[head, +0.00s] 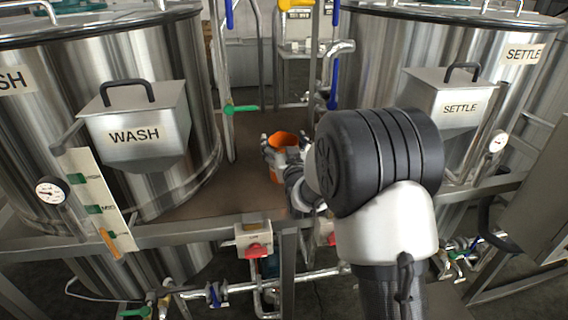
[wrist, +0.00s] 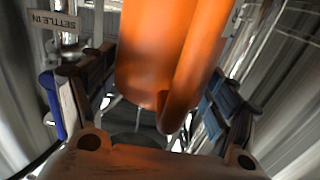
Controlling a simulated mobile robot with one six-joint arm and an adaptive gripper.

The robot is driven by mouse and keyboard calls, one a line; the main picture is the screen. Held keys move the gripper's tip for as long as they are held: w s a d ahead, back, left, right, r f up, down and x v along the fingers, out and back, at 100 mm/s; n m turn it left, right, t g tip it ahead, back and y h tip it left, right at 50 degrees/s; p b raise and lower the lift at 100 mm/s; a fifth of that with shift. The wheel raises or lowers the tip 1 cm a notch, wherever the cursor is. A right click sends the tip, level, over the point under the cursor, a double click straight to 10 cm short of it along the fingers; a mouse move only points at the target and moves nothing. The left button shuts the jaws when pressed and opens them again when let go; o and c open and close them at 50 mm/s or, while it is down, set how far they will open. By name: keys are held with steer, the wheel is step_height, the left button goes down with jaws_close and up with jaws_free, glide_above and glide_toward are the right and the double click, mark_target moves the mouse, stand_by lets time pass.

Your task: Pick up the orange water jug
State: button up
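The orange water jug (head: 284,138) stands upright on the brown platform between the two tanks, its open top facing up. My gripper (head: 281,153) is at its near side, with its fingers spread around the jug. The fingers and wrist hide much of the jug's body. In the wrist view the jug (wrist: 165,55) fills the upper middle, its handle toward the camera. It is between the two fingers of my gripper (wrist: 160,90), one close on each side. The fingers look open; contact with the jug cannot be made out.
The WASH tank with its hopper (head: 137,125) is left, the SETTLE tank with its hopper (head: 452,98) right. A metal rail (head: 190,231) with red-knobbed boxes (head: 256,246) runs along the platform's front. Pipes (head: 336,75) rise behind the jug. Bare platform (head: 235,185) lies left of it.

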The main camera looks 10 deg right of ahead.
steer(key=c, duration=1.7)
steer(key=shift+r, duration=0.1)
jaws_close()
